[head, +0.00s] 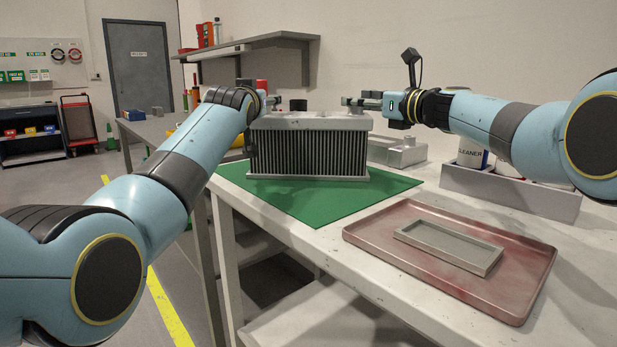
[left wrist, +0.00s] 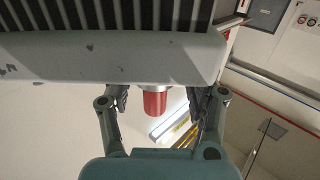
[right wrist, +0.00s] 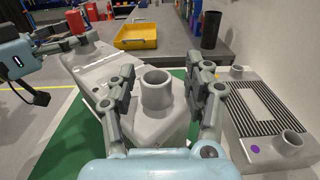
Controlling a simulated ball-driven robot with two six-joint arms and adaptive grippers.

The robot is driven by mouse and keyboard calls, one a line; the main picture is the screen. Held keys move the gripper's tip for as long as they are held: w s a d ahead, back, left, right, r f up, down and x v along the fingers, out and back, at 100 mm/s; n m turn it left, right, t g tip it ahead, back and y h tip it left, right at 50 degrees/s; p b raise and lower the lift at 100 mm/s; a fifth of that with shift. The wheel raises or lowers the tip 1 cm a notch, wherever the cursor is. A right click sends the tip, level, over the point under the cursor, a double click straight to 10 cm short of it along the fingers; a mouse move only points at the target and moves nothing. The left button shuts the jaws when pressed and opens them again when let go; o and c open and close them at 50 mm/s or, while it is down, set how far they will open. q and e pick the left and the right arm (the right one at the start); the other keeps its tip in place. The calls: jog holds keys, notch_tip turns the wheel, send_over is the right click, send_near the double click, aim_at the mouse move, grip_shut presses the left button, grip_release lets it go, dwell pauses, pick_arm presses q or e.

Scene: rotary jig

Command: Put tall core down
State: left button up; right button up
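The tall core (head: 310,150), a grey block with dark upright fins, stands upright on the green mat (head: 370,200). My right gripper (head: 350,101) is above its right end. In the right wrist view, the open fingers stand either side of the core's round grey neck (right wrist: 155,92), with gaps showing. My left gripper (head: 275,99) is at the core's left end. In the left wrist view, its fingers (left wrist: 157,100) are apart, with a red cylinder (left wrist: 154,104) showing between them below the core's edge.
A lower finned core (right wrist: 265,125) with a purple dot stands close on the right. A reddish tray (head: 385,245) holding a shallow grey frame (head: 450,230) lies in front. A grey bin (head: 510,190) with bottles stands at right. The front of the mat is clear.

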pick_arm(q)
jog(key=shift+d+f, duration=0.15)
jog(key=shift+f, duration=0.05)
pick_arm(e)
jog(key=shift+a+f, duration=0.1)
jog(key=shift+a, duration=0.1)
pick_arm(q)
jog(key=shift+s, duration=0.5)
pick_arm(e)
jog(key=shift+s, duration=0.1)
pick_arm(q)
jog(key=s, duration=1)
jog(key=shift+s, duration=0.4)
pick_arm(e)
jog(key=v, duration=0.7)
jog(key=shift+d, duration=0.2)
jog(key=shift+s, duration=0.1)
